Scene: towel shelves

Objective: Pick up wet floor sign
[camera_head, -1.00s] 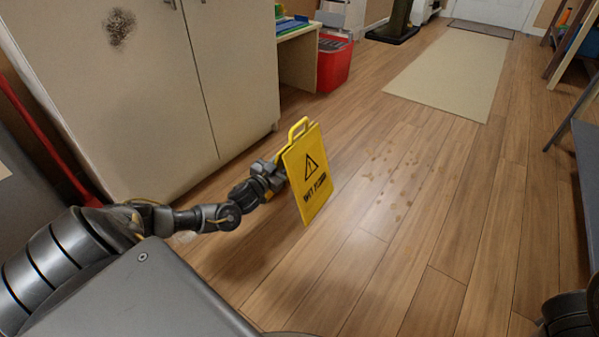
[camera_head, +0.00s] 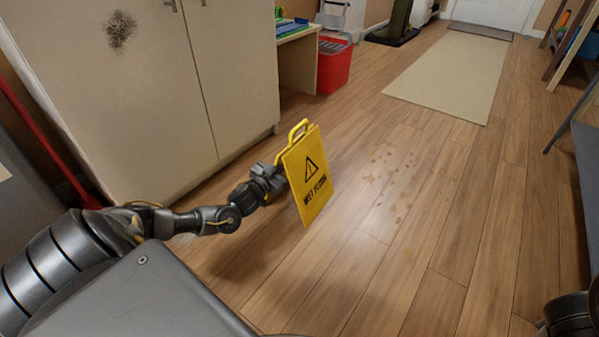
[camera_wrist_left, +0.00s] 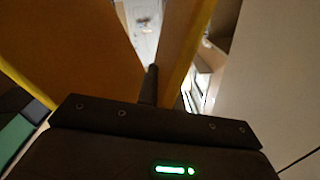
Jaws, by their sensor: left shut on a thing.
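The yellow wet floor sign (camera_head: 310,181) stands out in front of my left arm in the head view, with its handle (camera_head: 299,130) at the top and black warning print on its face. My left gripper (camera_head: 280,176) is at the sign's left edge and is shut on it. The fingertips are mostly hidden behind the sign. In the left wrist view, the sign's panels (camera_wrist_left: 75,45) fill the upper left, close to the camera, with a dark finger between them. My right gripper is not in view; only a dark part of that arm shows at the lower right corner.
A beige cabinet (camera_head: 110,90) stands close on the left. A red bin (camera_head: 334,66) is beyond the sign by a desk. Brown spots (camera_head: 390,180) mark the wood floor to the right. A beige rug (camera_head: 455,75) lies farther back. The middle floor is open.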

